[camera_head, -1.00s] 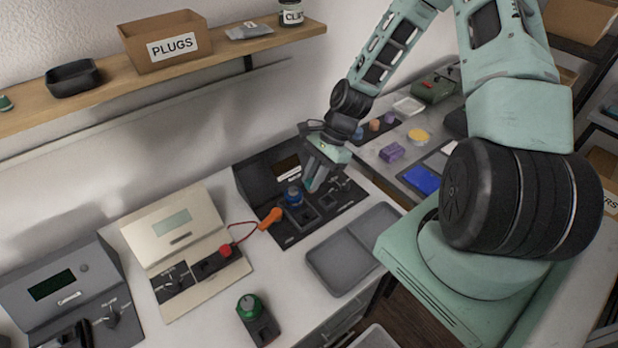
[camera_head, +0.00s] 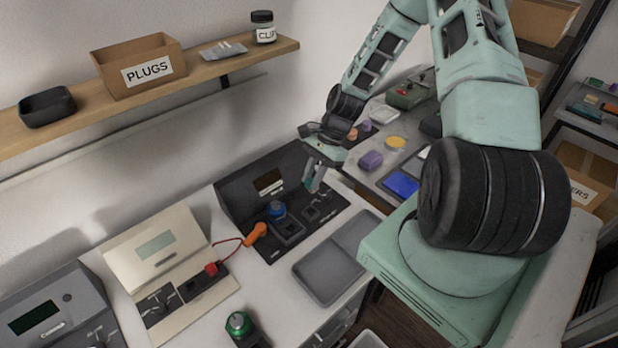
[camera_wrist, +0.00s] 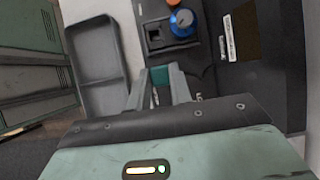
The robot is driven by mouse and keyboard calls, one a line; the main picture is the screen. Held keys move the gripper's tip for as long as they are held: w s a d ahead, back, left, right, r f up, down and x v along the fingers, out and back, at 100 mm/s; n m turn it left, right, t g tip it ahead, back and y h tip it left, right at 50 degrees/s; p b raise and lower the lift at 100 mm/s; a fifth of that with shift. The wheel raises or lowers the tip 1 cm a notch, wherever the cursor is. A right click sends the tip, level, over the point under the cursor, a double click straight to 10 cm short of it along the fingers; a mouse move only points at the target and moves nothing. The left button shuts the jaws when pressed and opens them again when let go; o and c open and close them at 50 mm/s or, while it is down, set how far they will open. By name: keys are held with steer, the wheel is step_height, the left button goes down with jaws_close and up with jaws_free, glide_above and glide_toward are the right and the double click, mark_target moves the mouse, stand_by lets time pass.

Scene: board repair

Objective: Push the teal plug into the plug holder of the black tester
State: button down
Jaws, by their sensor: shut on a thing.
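The black tester (camera_head: 235,200) stands on the white bench, with a dark display on its sloped back. A blue knob (camera_head: 277,209) sits on its base, beside a dark block with a square opening (camera_head: 290,228). Both also show at the top of the wrist view, the knob (camera_wrist: 182,22) and the opening (camera_wrist: 154,37). My gripper (camera_head: 315,186) is above the right part of the tester. In the wrist view my gripper (camera_wrist: 160,80) is shut on the teal plug (camera_wrist: 161,76), mostly hidden between the fingers. I cannot tell whether the plug touches the tester.
A grey two-part tray (camera_head: 325,285) lies in front of the tester. A green-topped device (camera_head: 238,325) is at the front. Purple and blue items lie on the right bench.

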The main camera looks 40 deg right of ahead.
steer(key=shift+f, duration=0.1)
steer(key=shift+f+b, duration=2)
steer(key=shift+f, duration=1.4)
steer(key=shift+f+b, duration=0.6)
steer(key=shift+f, duration=1.1)
stand_by(1.4)
steer(key=c, duration=0.9)
jaws_free()
steer(key=shift+r, duration=0.2)
